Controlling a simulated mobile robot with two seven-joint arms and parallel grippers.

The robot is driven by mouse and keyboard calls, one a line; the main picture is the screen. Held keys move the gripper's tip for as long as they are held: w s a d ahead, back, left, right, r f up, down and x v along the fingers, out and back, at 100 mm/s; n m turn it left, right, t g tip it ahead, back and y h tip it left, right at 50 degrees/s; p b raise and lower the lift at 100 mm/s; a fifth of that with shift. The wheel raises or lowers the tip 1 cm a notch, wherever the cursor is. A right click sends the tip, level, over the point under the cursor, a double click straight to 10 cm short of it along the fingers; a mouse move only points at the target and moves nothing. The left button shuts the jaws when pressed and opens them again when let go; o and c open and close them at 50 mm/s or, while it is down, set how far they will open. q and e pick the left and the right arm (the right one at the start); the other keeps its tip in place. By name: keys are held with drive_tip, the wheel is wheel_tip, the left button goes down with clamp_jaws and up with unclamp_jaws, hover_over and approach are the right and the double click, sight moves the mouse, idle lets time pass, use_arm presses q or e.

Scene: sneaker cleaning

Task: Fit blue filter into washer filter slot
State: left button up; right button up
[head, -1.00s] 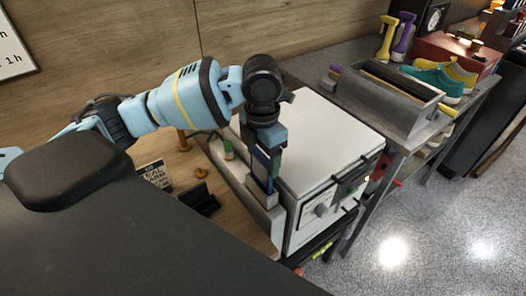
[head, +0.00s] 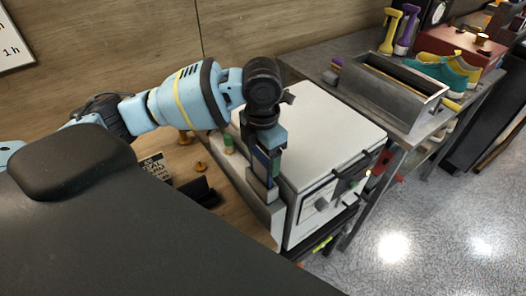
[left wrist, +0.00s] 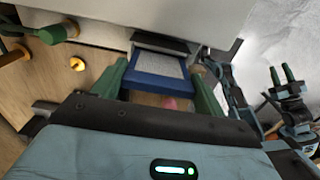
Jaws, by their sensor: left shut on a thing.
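The white washer (head: 325,130) stands on the bench in the head view. What looks like my right gripper (left wrist: 283,76) shows small at the right of the left wrist view.
Left of the gripper are a black holder (head: 200,192), a small sign (head: 155,167) and an orange knob (head: 201,167). The floor at right is clear.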

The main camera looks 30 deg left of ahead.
use_arm(q)
drive_tip(key=shift+f, duration=0.9)
drive_tip(key=o, duration=1)
drive_tip(key=shift+r, duration=3.95)
drive_tip(key=shift+f, duration=0.1)
